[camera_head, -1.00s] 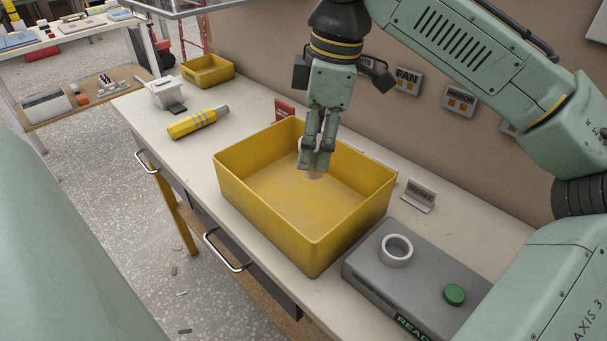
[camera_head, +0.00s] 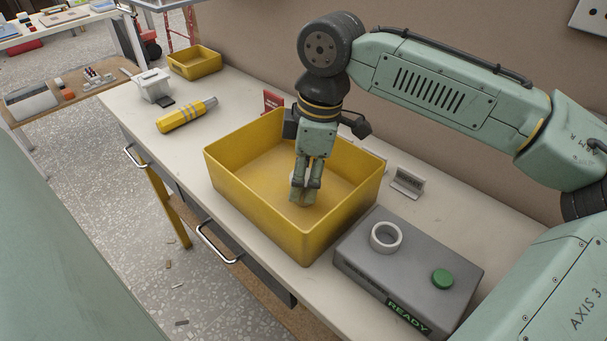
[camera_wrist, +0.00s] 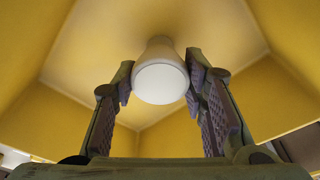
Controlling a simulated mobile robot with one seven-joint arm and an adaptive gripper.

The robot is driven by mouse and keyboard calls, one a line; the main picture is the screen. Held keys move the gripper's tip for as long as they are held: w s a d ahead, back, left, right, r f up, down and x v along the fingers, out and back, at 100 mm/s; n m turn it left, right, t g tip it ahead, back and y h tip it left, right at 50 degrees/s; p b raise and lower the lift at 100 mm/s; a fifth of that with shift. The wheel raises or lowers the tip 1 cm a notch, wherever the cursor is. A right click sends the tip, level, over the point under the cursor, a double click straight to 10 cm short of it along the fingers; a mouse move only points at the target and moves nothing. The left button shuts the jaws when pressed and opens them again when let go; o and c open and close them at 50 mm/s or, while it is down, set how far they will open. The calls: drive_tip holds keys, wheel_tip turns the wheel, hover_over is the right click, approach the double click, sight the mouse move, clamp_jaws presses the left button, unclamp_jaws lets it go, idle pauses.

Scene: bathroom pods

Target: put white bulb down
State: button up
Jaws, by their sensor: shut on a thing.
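My gripper (camera_head: 302,192) reaches down inside the large yellow bin (camera_head: 235,186), its fingertips low over the bin floor. The white bulb (camera_wrist: 160,74) shows between my two fingers in the wrist view, its round pale end facing the camera. The fingers are shut on it. In the head view the bulb is mostly hidden behind the fingers. I cannot tell whether it touches the bin floor.
A grey box (camera_head: 410,262) with a white ring (camera_head: 386,237) and a green button (camera_head: 442,279) stands right of the bin. A yellow tool (camera_head: 187,115), a small white box (camera_head: 155,86) and a small yellow bin (camera_head: 195,62) lie to the left.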

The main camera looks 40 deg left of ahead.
drive_tip(key=o, duration=1.3)
drive_tip(key=shift+f, duration=0.1)
drive_tip(key=r, duration=0.4)
drive_tip(key=d+r, duration=0.1)
drive_tip(key=r, duration=0.3)
drive_tip(key=w+r+b, duration=0.1)
drive_tip(key=r, duration=0.3)
drive_tip(key=shift+d+r, duration=0.15)
drive_tip(key=shift+d, duration=0.05)
